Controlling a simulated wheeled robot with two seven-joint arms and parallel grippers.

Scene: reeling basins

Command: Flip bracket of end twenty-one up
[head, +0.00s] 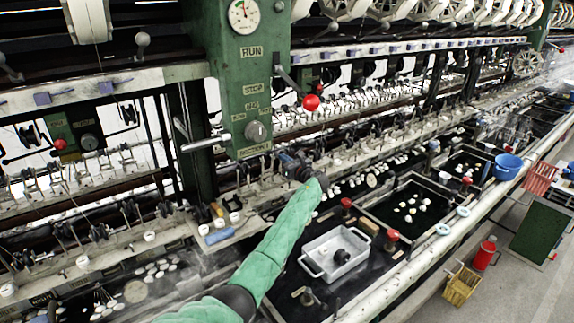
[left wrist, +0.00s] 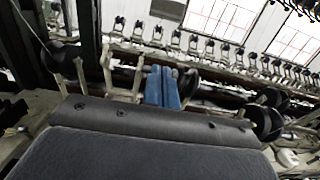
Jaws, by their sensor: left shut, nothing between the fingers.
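A long row of small pale upright brackets (head: 243,172) stands along the reeling machine's rail, with dark round parts among them. No end number is readable, so I cannot tell which one is end twenty-one. My left gripper (head: 284,156), on a green-sleeved arm, reaches to this rail just below and right of the green control post. In the left wrist view its blue fingers (left wrist: 163,88) are shut together and empty, among pale upright brackets (left wrist: 107,70). Whether they touch a bracket I cannot tell. My right gripper is not in view.
The green control post (head: 238,75) with a gauge and a red-knobbed lever (head: 311,102) stands close above the gripper. Below are dark water basins (head: 410,208) with pale cocoons, and a white tray (head: 333,254). A blue bucket (head: 507,167) stands at the right.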

